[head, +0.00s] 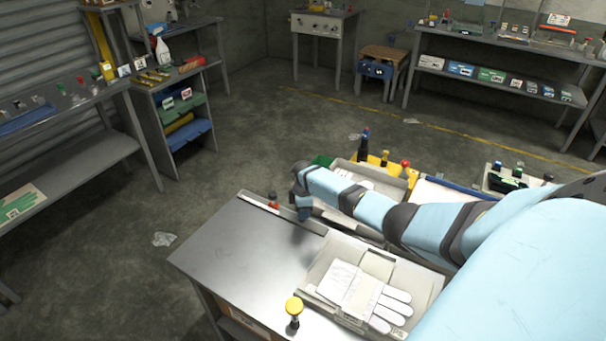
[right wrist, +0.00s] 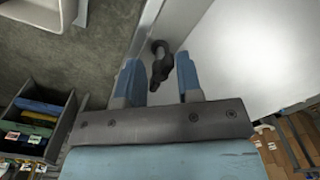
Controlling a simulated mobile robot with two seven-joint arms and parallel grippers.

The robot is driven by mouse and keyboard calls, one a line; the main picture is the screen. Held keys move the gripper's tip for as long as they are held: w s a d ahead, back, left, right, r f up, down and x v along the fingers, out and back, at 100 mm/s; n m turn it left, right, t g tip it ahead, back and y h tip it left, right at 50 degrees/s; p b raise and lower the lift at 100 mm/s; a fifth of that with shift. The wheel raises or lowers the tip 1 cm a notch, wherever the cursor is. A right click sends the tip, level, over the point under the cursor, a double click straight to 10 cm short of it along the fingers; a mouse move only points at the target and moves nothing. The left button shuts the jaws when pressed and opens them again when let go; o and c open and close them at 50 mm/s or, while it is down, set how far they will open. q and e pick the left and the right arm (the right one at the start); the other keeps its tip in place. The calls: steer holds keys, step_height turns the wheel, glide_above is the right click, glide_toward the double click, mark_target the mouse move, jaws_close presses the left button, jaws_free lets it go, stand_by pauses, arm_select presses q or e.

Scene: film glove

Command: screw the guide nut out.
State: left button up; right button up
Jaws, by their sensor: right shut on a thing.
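My right gripper (head: 302,210) reaches down at the far edge of the grey metal table, beside a rail. In the right wrist view its two blue fingers (right wrist: 158,66) stand on either side of a dark knob-like part (right wrist: 160,70), which looks like the guide nut. The gripper is shut on this part. In the head view the hand and arm hide the part, and its thread cannot be seen. A small red-topped piece (head: 272,199) stands just left of the gripper. My left gripper is not in view.
The table's left part (head: 235,255) is clear.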

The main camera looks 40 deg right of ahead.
steer(key=shift+o, duration=0.4)
steer(key=shift+w+a+n, duration=0.1)
steer(key=shift+a+n, duration=0.15)
steer(key=shift+n, duration=0.45)
steer(key=shift+w+a+n, duration=0.1)
steer(key=shift+a+n, duration=0.05)
steer(key=shift+n, duration=0.15)
steer(key=o, duration=0.6)
steer(key=shift+w+a, duration=0.15)
steer(key=shift+w, duration=0.05)
steer(key=shift+s+r, duration=0.1)
steer(key=shift+r, duration=0.15)
step_height(320, 180, up, 13)
steer(key=shift+r, duration=0.2)
steer(key=shift+f, duration=0.1)
